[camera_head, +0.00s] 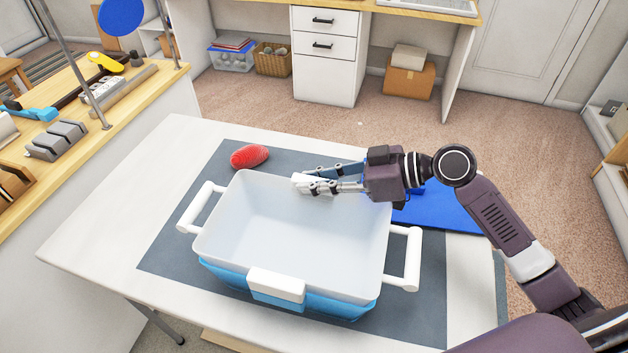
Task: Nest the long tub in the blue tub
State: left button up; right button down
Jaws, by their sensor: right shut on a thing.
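The long tub (235,214) is whitish and open-topped, with a white handle at each end and a white clip (276,284) on its near side. It looks empty. The blue tub (340,305) shows below its near side; most of it is hidden under the long tub. I cannot tell how deep the long tub sits in it. My right gripper (318,186) reaches in from the right and is shut on a white part at the long tub's far rim. My left gripper is out of view.
The tubs are on a dark grey mat (175,258) on a white table (95,235). A red object (250,156) lies behind the tub at the left. A blue flat sheet (440,208) lies at the right under my right arm. The table's left part is clear.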

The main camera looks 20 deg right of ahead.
jog(key=c, duration=1.1)
grip_release()
jog(key=shift+c, duration=0.2)
jog(key=shift+s+d+f, duration=0.1)
jog(key=shift+s+d, duration=0.1)
jog(key=shift+d, duration=0.15)
jog(key=s+d+b, duration=0.3)
jog(key=s+d, duration=0.1)
jog(key=d, duration=0.3)
jog(key=shift+s, duration=0.15)
dwell(0.4)
